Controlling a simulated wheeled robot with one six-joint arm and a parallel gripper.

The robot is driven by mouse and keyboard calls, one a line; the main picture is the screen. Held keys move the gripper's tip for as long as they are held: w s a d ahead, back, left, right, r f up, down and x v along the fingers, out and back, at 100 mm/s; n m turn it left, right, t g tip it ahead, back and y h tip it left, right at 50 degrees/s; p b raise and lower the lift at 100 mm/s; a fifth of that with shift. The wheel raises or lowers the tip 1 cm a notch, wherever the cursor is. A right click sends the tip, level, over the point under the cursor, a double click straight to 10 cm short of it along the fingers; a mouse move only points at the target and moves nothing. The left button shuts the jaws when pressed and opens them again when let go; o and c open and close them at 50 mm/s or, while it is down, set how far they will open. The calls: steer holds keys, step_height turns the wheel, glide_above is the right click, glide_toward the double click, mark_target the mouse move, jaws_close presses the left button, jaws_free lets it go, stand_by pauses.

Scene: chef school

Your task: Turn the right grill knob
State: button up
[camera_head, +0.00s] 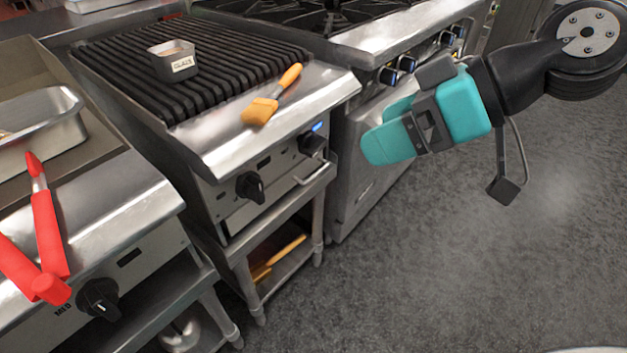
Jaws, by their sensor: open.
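The grill (230,165) has a dark ribbed grate and a steel front panel with two black knobs. The left grill knob (250,187) is lower and further left. My gripper (378,145) has teal fingers and is open and empty. It hangs in front of the range, to the right of the right knob, pointing left and apart from it. One finger largely hides the other.
An orange brush (270,98) lies on the grill's steel ledge, and a small labelled container (173,61) sits on the grate. A handle (311,174) projects below the right knob. Red tongs (45,235) lie on the left unit. The floor (450,260) at right is clear.

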steer(key=w+f+n+t+y+b, duration=0.1)
steer(key=w+f+t+y+b, duration=0.1)
steer(key=w+f+b, duration=0.35)
steer(key=w+f+t+y+b, duration=0.1)
steer(key=w+f+b, duration=0.1)
steer(key=f+b, duration=0.65)
steer(key=t+y+b, duration=0.1)
steer(key=t+b, duration=0.4)
steer(key=b, duration=0.5)
glide_toward(321, 149)
steer(key=shift+m, duration=0.4)
steer(key=p+x, duration=0.1)
steer(key=x, duration=1.1)
steer(key=shift+s+r, duration=0.1)
steer(key=c, duration=0.9)
